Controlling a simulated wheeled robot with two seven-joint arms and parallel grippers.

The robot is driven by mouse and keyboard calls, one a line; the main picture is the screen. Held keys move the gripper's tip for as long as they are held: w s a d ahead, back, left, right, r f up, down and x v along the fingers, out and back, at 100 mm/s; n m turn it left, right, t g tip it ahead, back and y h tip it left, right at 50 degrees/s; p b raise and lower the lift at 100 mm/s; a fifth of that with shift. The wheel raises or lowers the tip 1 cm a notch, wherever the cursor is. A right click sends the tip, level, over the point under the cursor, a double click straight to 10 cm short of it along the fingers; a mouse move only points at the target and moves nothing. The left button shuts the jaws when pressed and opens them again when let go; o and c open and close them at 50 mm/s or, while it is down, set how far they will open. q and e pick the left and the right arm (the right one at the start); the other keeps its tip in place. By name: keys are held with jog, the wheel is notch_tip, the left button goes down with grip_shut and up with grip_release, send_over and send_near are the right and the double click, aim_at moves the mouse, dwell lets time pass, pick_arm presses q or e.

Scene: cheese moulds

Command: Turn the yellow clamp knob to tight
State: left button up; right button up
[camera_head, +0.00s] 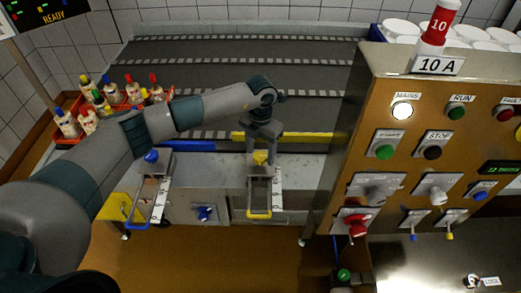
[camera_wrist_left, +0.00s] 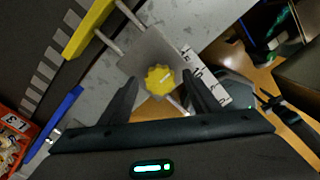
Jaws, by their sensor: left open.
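The yellow clamp knob (camera_head: 260,158) sits on top of a metal clamp block in the middle of the head view. It is also near the centre of the left wrist view (camera_wrist_left: 159,79), a lobed disc with a pale mark on it. My left gripper (camera_head: 262,146) points down over the knob. In the left wrist view its two fingers (camera_wrist_left: 160,92) are spread apart, one on each side of the knob, with visible gaps. A white scale with marks (camera_wrist_left: 205,85) lies beside the clamp block. My right gripper does not show.
A blue knob (camera_head: 151,156) on a similar clamp stands to the left. A control panel (camera_head: 400,110) with buttons and switches rises at the right. A red crate of bottles (camera_head: 120,104) stands at the back left. Yellow and blue guide rails edge the dark conveyor (camera_head: 240,65).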

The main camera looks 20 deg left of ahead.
pick_arm(q)
jog(key=c, duration=1.1)
jog(key=shift+o, duration=0.2)
jog(key=shift+f, duration=0.1)
